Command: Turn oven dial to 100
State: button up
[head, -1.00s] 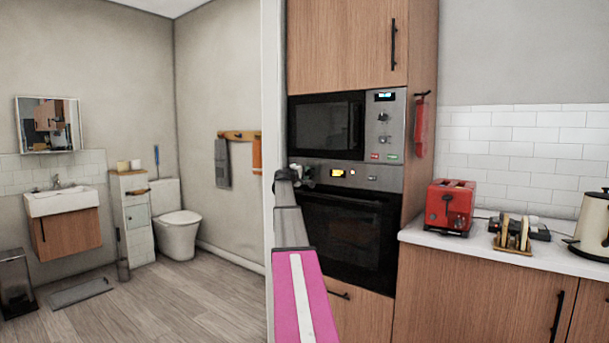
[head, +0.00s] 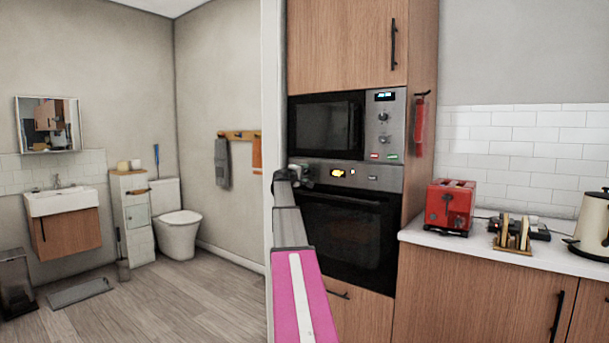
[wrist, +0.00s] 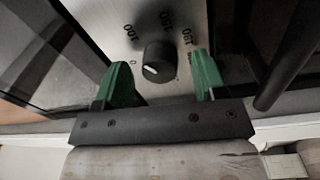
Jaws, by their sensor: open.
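The black oven dial (wrist: 158,62) is in the middle of the wrist view, on a grey metal panel. Numbers 100, 150 and 180 are printed around it, with a 0 at its left. A white mark on the dial points to the lower left in that view. My gripper (wrist: 161,66) is open, its two green fingers on either side of the dial, with visible gaps; I cannot tell how deep they reach. In the head view my gripper (head: 300,172) is small at the left end of the panel of the built-in oven (head: 350,238). My arm hides part of the oven.
A microwave (head: 328,127) sits above the oven, and a tall wooden cupboard (head: 345,40) above that. The oven's handle bar (wrist: 288,62) runs close to my right finger in the wrist view. A red toaster (head: 449,206) stands on the counter to the right.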

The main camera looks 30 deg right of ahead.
jog(key=v, duration=1)
